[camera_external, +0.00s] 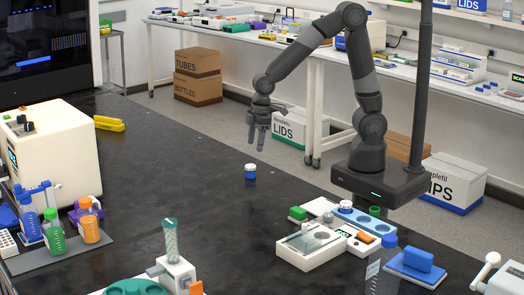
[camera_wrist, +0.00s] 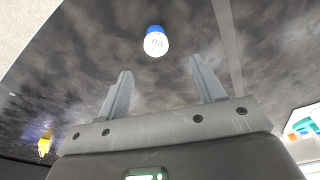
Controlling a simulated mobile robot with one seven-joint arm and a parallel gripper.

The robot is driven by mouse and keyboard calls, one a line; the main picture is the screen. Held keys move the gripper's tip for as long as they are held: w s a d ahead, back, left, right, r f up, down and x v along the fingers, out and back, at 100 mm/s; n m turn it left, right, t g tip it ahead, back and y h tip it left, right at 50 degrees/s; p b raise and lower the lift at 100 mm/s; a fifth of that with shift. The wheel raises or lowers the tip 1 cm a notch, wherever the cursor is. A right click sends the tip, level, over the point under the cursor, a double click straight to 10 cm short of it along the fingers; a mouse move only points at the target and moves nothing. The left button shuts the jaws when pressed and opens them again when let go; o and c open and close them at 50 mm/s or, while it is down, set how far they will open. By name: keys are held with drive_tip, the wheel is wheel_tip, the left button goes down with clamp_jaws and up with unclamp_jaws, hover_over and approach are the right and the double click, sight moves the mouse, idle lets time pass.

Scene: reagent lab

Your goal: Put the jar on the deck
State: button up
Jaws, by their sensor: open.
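The small blue and white jar (camera_external: 250,171) stands alone on the dark bench top, near its right edge. In the wrist view the jar (camera_wrist: 156,41) shows ahead of my fingertips, roughly centred between them. My gripper (camera_external: 258,135) is open and empty, in the air above and beyond the jar in the external view. Its two grey fingers (camera_wrist: 160,66) are spread apart and do not touch the jar.
A blue rack (camera_external: 352,218), a green block (camera_external: 298,213) and a blue box on a tray (camera_external: 418,260) surround the instrument. Bottles (camera_external: 88,224) and a cream machine (camera_external: 50,160) stand at left. A yellow object (camera_external: 109,124) lies farther back.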

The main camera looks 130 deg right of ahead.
sight(251, 165)
drive_tip(key=f, duration=0.5)
drive_tip(key=shift+w+d+f, duration=0.15)
drive_tip(key=shift+w+d, duration=0.05)
drive_tip(key=shift+w, duration=0.15)
drive_tip(key=shift+w+d+f, duration=0.15)
drive_tip(key=shift+f, duration=0.75)
drive_tip(key=shift+w+d+f, duration=0.1)
drive_tip(key=shift+d+f, duration=0.05)
drive_tip(key=shift+f, duration=0.7)
drive_tip(key=shift+w+d+f, duration=0.15)
drive_tip(key=shift+f, duration=0.75)
drive_tip(key=c, duration=1.1)
drive_tip(key=shift+c, duration=0.2)
